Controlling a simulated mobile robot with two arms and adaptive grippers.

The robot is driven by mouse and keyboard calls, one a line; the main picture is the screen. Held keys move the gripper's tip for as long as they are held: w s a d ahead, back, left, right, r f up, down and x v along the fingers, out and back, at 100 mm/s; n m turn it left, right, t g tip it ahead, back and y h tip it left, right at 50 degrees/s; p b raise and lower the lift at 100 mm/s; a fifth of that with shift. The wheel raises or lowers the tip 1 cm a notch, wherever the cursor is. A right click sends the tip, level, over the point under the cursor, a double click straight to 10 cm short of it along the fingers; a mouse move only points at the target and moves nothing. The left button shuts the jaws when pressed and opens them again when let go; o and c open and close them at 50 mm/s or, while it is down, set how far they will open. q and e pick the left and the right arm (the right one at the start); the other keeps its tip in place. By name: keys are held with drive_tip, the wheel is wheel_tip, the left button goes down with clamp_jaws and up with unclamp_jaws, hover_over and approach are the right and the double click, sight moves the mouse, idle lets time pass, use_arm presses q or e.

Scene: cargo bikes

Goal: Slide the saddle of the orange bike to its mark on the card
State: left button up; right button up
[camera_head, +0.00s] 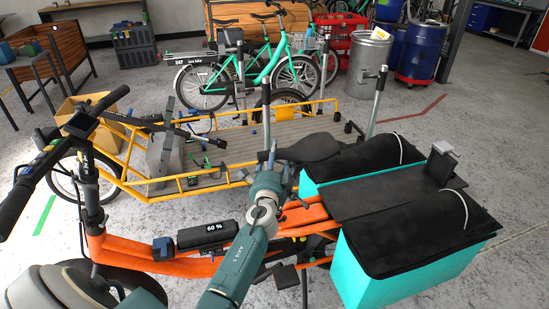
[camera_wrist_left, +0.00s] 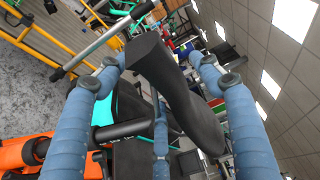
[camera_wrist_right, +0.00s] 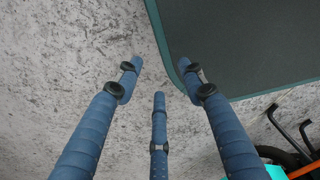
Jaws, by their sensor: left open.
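The orange bike (camera_head: 180,256) stands across the front of the head view. Its black saddle (camera_head: 308,148) is seen beyond my left gripper (camera_head: 271,160), by the teal boxes. In the left wrist view the dark saddle (camera_wrist_left: 170,85) lies between the spread blue fingers of my left gripper (camera_wrist_left: 160,62); these are open, and contact cannot be told. A dark tube (camera_wrist_left: 122,130) shows below the saddle. My right gripper (camera_wrist_right: 164,75) has its fingers spread and empty over the floor; it is not seen in the head view. I cannot make out the card or its mark.
Teal boxes with black covers (camera_head: 410,262) sit at the bike's rear. A yellow cargo bike (camera_head: 235,180) stands just behind. A dark green-edged surface (camera_wrist_right: 240,45) lies near my right gripper. A blue barrel (camera_head: 421,50) stands farther back. Concrete floor is free at the right.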

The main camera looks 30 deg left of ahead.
sight(281, 149)
use_arm(q)
drive_tip(key=c, duration=1.6)
drive_tip(key=r+p, duration=0.1)
drive_tip(key=r, duration=0.1)
drive_tip(key=w+d+r+p, duration=0.1)
drive_tip(key=r, duration=0.1)
drive_tip(key=r+p, duration=0.1)
drive_tip(key=r, duration=0.1)
drive_tip(key=shift+w+d, duration=0.15)
drive_tip(key=shift+w, duration=0.15)
clamp_jaws()
use_arm(e)
drive_tip(key=r, duration=0.1)
drive_tip(key=d+r, duration=0.1)
drive_tip(key=r, duration=0.1)
drive_tip(key=shift+s+d+r, duration=0.1)
drive_tip(key=shift+r, duration=0.1)
use_arm(q)
drive_tip(key=o, duration=1.2)
unclamp_jaws()
drive_tip(key=o, duration=0.4)
drive_tip(key=shift+f, duration=0.15)
use_arm(e)
drive_tip(key=shift+a, duration=0.2)
use_arm(q)
drive_tip(key=shift+d, duration=0.1)
